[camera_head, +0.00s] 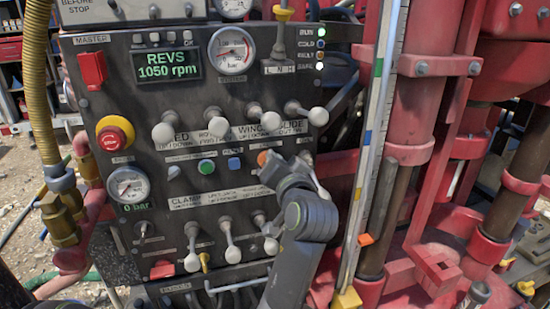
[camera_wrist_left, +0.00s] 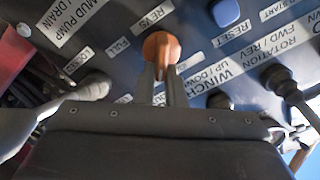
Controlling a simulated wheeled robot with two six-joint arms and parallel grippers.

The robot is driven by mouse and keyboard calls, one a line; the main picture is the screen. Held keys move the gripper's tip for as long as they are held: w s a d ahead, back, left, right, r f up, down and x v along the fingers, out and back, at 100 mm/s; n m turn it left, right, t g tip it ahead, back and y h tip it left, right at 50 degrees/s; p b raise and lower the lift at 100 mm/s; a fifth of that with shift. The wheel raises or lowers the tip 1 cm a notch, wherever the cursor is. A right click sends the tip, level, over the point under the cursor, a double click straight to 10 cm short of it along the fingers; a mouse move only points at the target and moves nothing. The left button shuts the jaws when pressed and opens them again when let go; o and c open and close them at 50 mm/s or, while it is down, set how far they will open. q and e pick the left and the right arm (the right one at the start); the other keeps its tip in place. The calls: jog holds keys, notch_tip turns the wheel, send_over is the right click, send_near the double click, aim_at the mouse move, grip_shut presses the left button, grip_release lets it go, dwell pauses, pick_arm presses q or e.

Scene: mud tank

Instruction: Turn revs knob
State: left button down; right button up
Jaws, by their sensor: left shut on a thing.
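The revs knob is a small orange knob (camera_head: 262,158) on the dark control panel (camera_head: 145,75). In the left wrist view the knob (camera_wrist_left: 160,47) sits below a REVS label, with small labels on either side. My left gripper (camera_head: 272,164) is at the knob, its two fingers (camera_wrist_left: 162,73) shut on the knob's sides. The gripper body and arm cover part of the panel to the lower right of the knob. A green display (camera_head: 167,65) reads REVS 1050 rpm. My right gripper is not in view.
A row of white-knobbed levers (camera_head: 215,121) stands out just above the knob, and more levers (camera_head: 228,240) stand below. A blue button (camera_head: 234,164) is close to its left. A red emergency stop (camera_head: 114,135) is farther left. Red pipework (camera_head: 455,165) fills the right.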

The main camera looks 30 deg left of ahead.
pick_arm(q)
jog(key=shift+m, duration=0.4)
jog(key=c, duration=1.5)
grip_release()
jog(key=shift+d, duration=0.1)
jog(key=shift+w, duration=0.1)
jog(key=shift+f, duration=0.1)
